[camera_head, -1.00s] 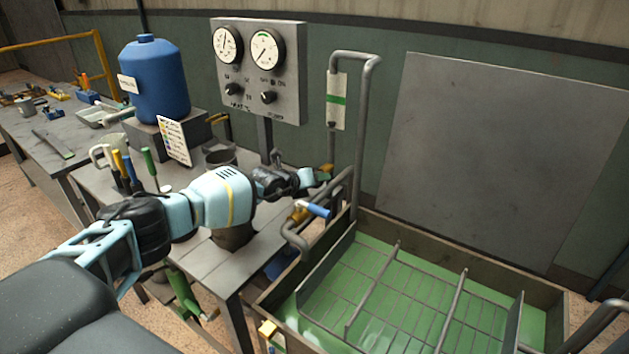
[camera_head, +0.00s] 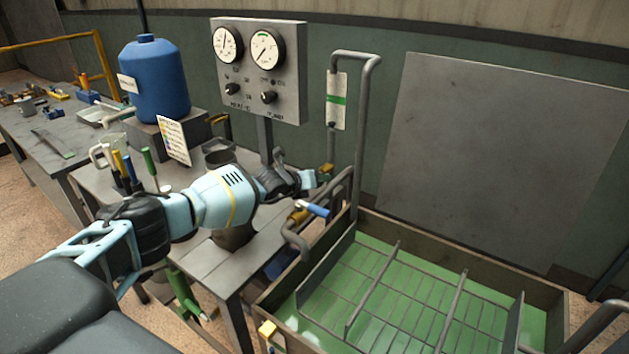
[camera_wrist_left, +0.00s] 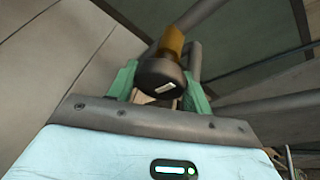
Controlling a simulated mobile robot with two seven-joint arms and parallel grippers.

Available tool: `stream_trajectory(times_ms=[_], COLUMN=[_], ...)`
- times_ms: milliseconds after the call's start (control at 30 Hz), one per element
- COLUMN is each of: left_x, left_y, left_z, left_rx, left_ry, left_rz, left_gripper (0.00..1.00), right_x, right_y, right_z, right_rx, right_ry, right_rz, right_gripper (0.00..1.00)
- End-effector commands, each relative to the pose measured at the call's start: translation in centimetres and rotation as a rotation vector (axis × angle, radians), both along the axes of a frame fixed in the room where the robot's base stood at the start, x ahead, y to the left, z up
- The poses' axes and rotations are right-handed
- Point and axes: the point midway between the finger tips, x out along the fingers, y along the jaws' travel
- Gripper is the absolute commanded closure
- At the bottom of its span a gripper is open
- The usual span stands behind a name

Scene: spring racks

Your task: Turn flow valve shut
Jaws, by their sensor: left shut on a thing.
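The flow valve's dark round knob (camera_wrist_left: 160,75) with a white mark sits between my left gripper's green fingers (camera_wrist_left: 160,90) in the left wrist view. A brass-coloured stem (camera_wrist_left: 172,40) runs from it toward a grey pipe. The fingers are shut on the knob from both sides. In the head view my left gripper (camera_head: 318,177) reaches over the bench to the brass fitting (camera_head: 326,168) below the flow gauge with the green band (camera_head: 336,100). There the knob is mostly hidden by the gripper. My right gripper is not in view.
A blue-handled valve (camera_head: 318,210) on a pipe is just below my left gripper. A tank (camera_head: 560,300) with green liquid and racks lies to the right. A panel with two dials (camera_head: 262,75) stands behind. A dark pot (camera_head: 232,237) is under my forearm.

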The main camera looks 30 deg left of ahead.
Motion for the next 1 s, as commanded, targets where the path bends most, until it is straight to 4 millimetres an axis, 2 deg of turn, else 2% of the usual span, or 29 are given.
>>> stream_trajectory(times_ms=[33,167,200,1000], left_x=[-0.05,-0.03,-0.03,0.10], left_y=[0.15,0.11,0.07,-0.41], left_z=[-0.14,-0.11,-0.10,0.30], left_rx=[0.006,0.005,0.004,-0.061], left_ry=[0.002,0.001,0.001,0.002], left_rz=[0.001,0.000,0.000,-0.005], left_gripper=[0.48,0.31,0.30,0.30], right_x=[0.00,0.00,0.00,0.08], right_y=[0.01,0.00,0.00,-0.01], right_z=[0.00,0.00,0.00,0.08], right_rx=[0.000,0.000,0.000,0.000], right_ry=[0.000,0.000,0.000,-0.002], right_rz=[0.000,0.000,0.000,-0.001], right_gripper=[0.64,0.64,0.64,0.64])
